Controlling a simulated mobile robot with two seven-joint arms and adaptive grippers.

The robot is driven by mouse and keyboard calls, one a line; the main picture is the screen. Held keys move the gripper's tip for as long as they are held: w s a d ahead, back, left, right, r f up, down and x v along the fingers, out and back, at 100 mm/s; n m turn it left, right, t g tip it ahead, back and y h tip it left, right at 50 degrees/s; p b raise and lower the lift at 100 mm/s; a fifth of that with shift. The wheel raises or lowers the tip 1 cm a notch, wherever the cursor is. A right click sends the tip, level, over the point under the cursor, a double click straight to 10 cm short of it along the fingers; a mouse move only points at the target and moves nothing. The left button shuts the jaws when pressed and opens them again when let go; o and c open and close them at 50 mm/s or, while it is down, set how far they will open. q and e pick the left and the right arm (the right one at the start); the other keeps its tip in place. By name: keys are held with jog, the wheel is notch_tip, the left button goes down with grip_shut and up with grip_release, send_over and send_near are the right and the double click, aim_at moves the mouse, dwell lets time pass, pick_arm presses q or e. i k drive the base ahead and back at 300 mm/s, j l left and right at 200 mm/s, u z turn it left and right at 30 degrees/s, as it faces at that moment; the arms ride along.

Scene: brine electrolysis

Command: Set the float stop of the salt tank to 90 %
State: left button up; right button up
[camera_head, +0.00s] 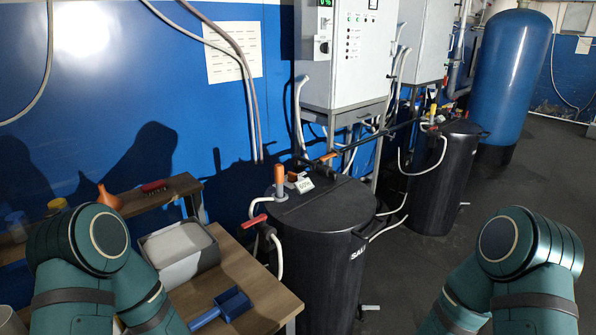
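The black salt tank (310,245) stands in the middle of the head view, with a lid and part of a white "SALT" label on its right side. An orange-topped fitting (278,180) stands upright on the lid. A small white tag (304,185) beside it carries a number that looks like 60 %, but it is too small to be sure. A red-handled valve (255,221) sits at the tank's left edge with a white hose. Neither of my grippers is in view; only bent links of both arms show at the lower left and lower right.
A wooden table (255,290) at the left holds a grey bin (180,255) of white material and a blue scoop (222,308). A second black tank (445,180), white cabinets (346,55) and a blue vessel (510,75) stand behind. Floor (440,262) right of the salt tank is clear.

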aim_at(292, 178)
jog(key=i+l, duration=0.3)
jog(key=l, duration=0.15)
jog(key=i+l+u, duration=0.1)
jog(key=i+l, duration=0.15)
jog(key=l, duration=0.15)
jog(key=i+l, duration=0.25)
jog(key=l, duration=0.25)
jog(key=i+l+u, duration=0.15)
jog(key=i+l, duration=0.15)
jog(key=l, duration=0.15)
jog(key=i+l, duration=0.2)
jog(key=l, duration=0.3)
jog(key=i+l+u, duration=0.1)
jog(key=i+l, duration=0.15)
jog(key=l, duration=0.2)
jog(key=i+l, duration=0.25)
jog(key=l, duration=0.25)
jog(key=i+l+u, duration=0.1)
jog(key=l, duration=0.45)
jog(key=i+j, duration=0.05)
jog(key=i, duration=0.05)
